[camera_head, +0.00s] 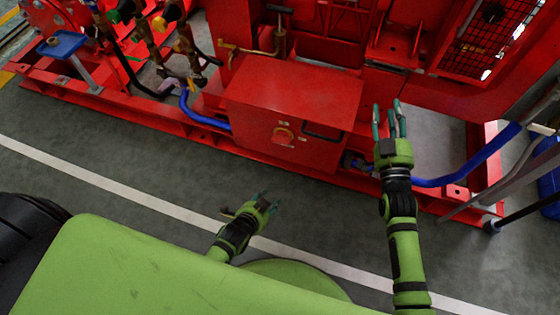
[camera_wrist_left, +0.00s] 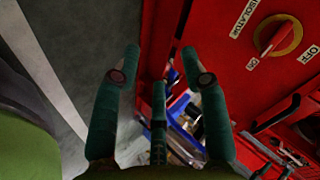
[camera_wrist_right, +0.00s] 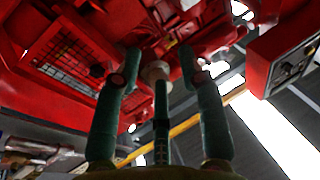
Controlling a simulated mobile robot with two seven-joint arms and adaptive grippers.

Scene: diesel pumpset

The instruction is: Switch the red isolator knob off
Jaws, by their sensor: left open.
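The red isolator knob (camera_head: 284,134) sits on a yellow disc on the front of the red box (camera_head: 300,95). In the left wrist view, the knob (camera_wrist_left: 275,40) is at the upper right, with labels reading ISOLATOR and OFF around it. A smaller label, apparently ON, is at its lower left, and the knob's bar slants toward it. My left gripper (camera_head: 267,200) is open and empty, over the floor in front of the box and apart from the knob. My right gripper (camera_head: 389,118) is open and empty, raised to the right of the box.
A dark handle (camera_head: 322,131) is beside the knob on the box front. Blue hoses (camera_head: 470,165) run at both sides of the red base frame (camera_head: 130,108). A blue stand (camera_head: 62,45) is at the far left. The grey floor before the frame is clear.

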